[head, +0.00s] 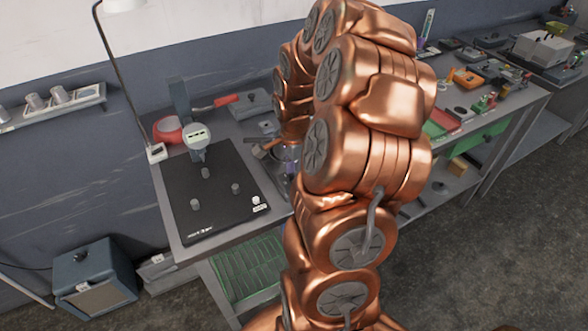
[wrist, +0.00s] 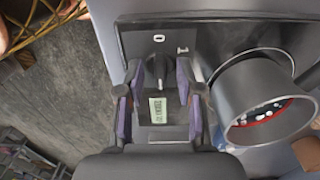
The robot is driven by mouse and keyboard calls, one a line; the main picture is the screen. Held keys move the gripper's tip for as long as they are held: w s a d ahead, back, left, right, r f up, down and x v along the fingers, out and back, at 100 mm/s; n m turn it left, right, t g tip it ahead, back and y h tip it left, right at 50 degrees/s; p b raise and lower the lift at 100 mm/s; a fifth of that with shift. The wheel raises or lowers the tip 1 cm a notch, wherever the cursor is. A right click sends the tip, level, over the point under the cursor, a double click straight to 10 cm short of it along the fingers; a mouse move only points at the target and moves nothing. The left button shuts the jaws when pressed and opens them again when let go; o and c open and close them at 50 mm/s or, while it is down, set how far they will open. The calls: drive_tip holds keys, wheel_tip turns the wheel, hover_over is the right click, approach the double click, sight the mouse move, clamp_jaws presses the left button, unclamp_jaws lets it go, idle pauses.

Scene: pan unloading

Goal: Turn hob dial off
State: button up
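In the wrist view, the hob dial (wrist: 158,66) is a small black knob on a dark panel (wrist: 208,38), with a white "0" above it and a "1" to its right. My gripper (wrist: 160,78) has its two purple-padded fingers apart, one on each side of the dial. A narrow gap seems to show between the dial and the fingers; contact is not clear. The dial's pointer direction is hard to read. In the head view, my copper arm hides my gripper and the dial.
In the head view, a black board (head: 220,188) with several knobs lies on the workbench (head: 170,205). A red-handled tool (head: 226,100) lies behind it. Tools crowd the bench's right part.

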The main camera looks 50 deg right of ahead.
drive_tip(key=shift+c, duration=0.2)
clamp_jaws()
